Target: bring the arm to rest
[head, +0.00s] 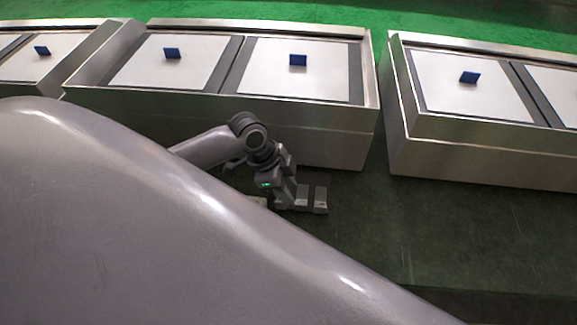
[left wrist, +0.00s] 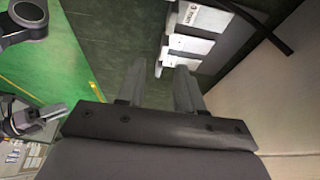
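My left gripper (head: 311,205) hangs in front of the middle metal unit in the head view, over the dark floor. In the left wrist view its two fingers (left wrist: 158,88) stand apart with nothing between them. A grey gripper-like part (left wrist: 38,119), which seems to be my right gripper, shows at the left edge of the left wrist view; its finger gap is not clear. The right gripper does not show in the head view.
The middle metal unit (head: 230,110) has white plates with upright blue tabs (head: 298,60). A similar right unit (head: 480,158) stands across a gap, and another unit is at far left. Dark green floor (head: 440,240) is open at the right front. My grey body covers the lower left.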

